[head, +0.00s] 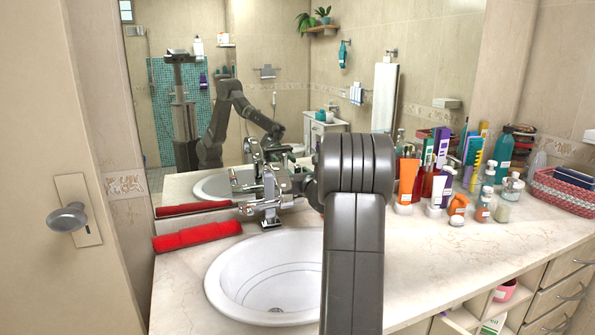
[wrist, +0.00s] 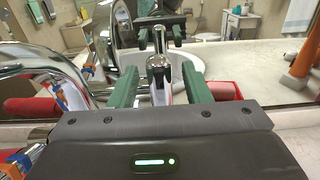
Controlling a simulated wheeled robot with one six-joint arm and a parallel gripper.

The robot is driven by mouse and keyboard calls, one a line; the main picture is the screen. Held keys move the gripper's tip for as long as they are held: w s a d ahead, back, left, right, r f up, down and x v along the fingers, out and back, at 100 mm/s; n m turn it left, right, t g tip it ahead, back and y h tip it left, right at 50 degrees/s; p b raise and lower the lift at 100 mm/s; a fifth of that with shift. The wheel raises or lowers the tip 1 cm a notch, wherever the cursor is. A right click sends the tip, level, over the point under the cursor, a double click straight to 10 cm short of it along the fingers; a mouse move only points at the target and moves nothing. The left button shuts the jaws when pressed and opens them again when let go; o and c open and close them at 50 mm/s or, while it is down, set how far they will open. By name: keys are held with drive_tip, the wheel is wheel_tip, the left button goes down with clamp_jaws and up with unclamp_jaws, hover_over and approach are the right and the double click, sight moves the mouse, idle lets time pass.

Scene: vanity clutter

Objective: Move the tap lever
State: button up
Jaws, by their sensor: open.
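The chrome tap (head: 269,220) stands behind the white basin (head: 270,285), in front of the mirror. Its upper part is hard to separate from my gripper and the reflections in the head view. In the wrist view the chrome tap lever (wrist: 159,68) stands between the two green fingers of my gripper (wrist: 160,72). The fingers are open, one on each side of the lever, with a visible gap to each side. Contact with the lever does not show.
A red rolled towel (head: 197,238) lies left of the tap. The mirror (head: 420,60) rises close behind. An orange tube (head: 407,182) and several bottles crowd the counter to the right. The counter front (head: 450,260) is clear. A door handle (head: 68,217) juts out at far left.

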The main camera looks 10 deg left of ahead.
drive_tip(key=shift+w+a, duration=0.2)
drive_tip(key=shift+w, duration=0.05)
drive_tip(key=shift+c, duration=0.4)
clamp_jaws()
